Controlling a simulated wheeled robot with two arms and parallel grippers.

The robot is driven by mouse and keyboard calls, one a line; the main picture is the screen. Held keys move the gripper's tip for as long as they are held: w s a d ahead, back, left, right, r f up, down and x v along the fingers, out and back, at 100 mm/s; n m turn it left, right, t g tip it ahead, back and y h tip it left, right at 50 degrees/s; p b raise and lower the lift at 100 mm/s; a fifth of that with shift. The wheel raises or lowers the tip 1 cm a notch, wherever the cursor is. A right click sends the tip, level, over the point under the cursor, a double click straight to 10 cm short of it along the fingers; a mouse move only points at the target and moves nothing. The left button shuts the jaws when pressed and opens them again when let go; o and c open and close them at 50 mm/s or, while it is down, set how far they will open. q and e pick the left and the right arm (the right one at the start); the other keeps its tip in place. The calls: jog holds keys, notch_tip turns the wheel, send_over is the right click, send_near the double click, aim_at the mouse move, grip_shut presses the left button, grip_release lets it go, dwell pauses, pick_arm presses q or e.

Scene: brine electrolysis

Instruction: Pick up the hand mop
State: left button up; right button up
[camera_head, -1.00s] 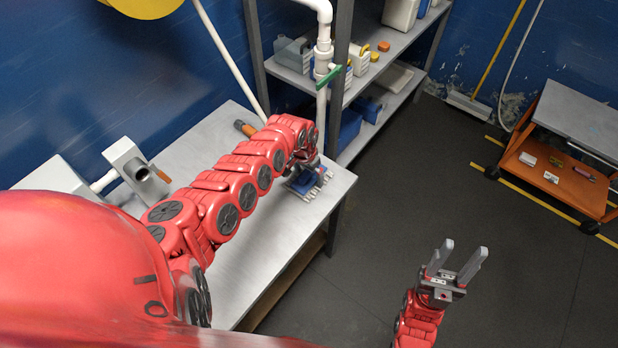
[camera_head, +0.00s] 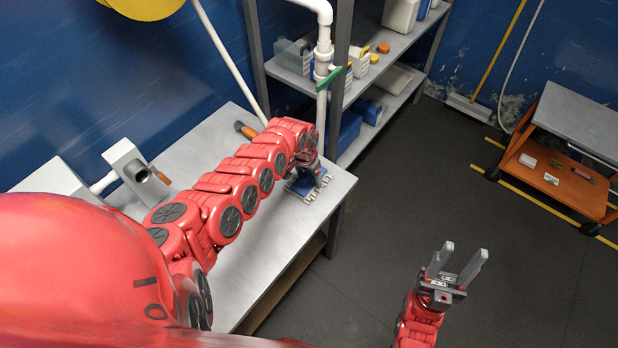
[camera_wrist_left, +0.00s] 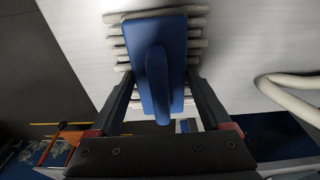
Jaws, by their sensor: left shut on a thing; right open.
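The hand mop (camera_head: 304,190) is at the right end of the grey workbench (camera_head: 262,235), with its pale strands against or just over the top; I cannot tell which. My left gripper (camera_head: 309,175) is over it and partly hides it. In the left wrist view the mop (camera_wrist_left: 178,38) shows a blue back, a raised blue handle and whitish strands along both sides. My left gripper's fingers (camera_wrist_left: 163,88) lie either side of the blue part, shut on it. My right gripper (camera_head: 457,262) is open and empty, over the floor.
A dark tube with an orange end (camera_head: 246,130) lies on the bench behind my left arm. A white pipe (camera_head: 322,60) with a green valve handle rises beside shelves (camera_head: 378,70) holding containers. An orange cart (camera_head: 548,178) stands far right. The floor (camera_head: 400,190) between is clear.

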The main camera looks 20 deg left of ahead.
aim_at(308, 188)
pick_arm(q)
jog(key=shift+r, duration=0.1)
jog(key=shift+a+r, duration=0.1)
jog(key=shift+r, duration=0.45)
notch_tip(308, 188, up, 3)
jog(key=shift+a+f, duration=0.1)
jog(key=shift+f, duration=0.1)
jog(key=s, duration=0.1)
jog(key=s+p, duration=0.1)
jog(key=s, duration=0.1)
jog(key=s+d+p, duration=0.1)
jog(key=shift+s+r, duration=0.25)
jog(key=shift+r, duration=0.05)
jog(key=s+p, duration=0.2)
jog(key=s, duration=0.1)
jog(key=s+d+p, duration=0.1)
jog(key=s+p, duration=0.2)
jog(key=s+d+p, duration=0.1)
jog(key=s+p, duration=0.2)
jog(key=shift+s+r, duration=0.2)
jog(key=shift+r, duration=0.2)
jog(key=shift+s+d+p, duration=0.15)
jog(key=shift+s+p, duration=0.35)
jog(key=shift+s+d+f, duration=0.1)
jog(key=shift+s+d, duration=0.05)
jog(key=shift+s, duration=0.2)
